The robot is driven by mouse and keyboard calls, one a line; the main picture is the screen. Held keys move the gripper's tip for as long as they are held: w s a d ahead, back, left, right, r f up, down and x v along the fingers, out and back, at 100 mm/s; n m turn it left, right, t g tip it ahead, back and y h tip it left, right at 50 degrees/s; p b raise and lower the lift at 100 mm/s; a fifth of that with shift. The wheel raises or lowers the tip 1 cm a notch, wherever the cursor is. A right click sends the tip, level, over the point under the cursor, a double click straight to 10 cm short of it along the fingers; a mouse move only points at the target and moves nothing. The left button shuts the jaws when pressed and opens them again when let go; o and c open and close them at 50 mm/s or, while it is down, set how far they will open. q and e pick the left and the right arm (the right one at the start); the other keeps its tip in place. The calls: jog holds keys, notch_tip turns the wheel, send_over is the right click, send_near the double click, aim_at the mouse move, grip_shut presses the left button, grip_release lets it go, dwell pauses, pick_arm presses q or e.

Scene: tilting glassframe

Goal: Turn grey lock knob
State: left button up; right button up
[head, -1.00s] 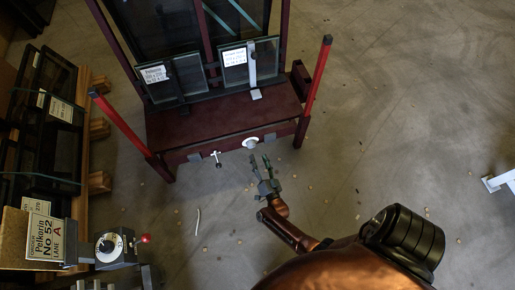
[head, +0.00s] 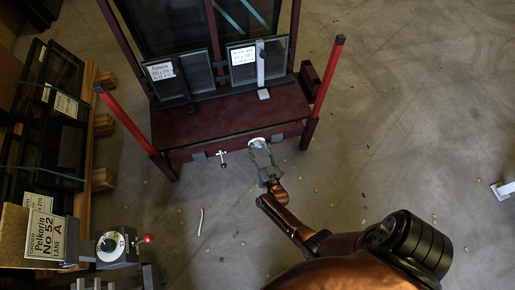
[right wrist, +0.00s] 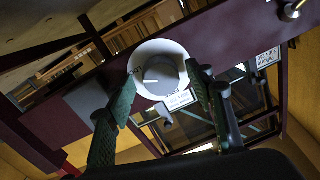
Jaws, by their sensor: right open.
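The grey lock knob (right wrist: 161,76) sits in the middle of a white round disc (right wrist: 148,57) on the front beam of the dark red frame. In the head view, the white disc (head: 257,142) shows at the beam's front, with the knob itself too small to make out. My right gripper (head: 260,150) is open right in front of the disc. In the right wrist view, the green-grey fingers of my right gripper (right wrist: 162,82) stand to the left and right of the knob, apart from each other. Whether they touch the disc is not clear. My left gripper is not in view.
The dark red frame (head: 230,116) holds glass panes with labels and has red posts at both sides. A small silver handle (head: 223,158) sits left of the disc. A dial box (head: 112,246) with a red-tipped lever stands at lower left.

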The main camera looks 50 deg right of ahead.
jog(key=shift+w+r, duration=0.1)
jog(key=shift+c, duration=0.2)
jog(key=c, duration=1.1)
jog(key=shift+m, duration=0.5)
jog(key=o, duration=1.1)
jog(key=shift+o, duration=0.2)
jog(key=v, duration=0.7)
jog(key=shift+s, duration=0.25)
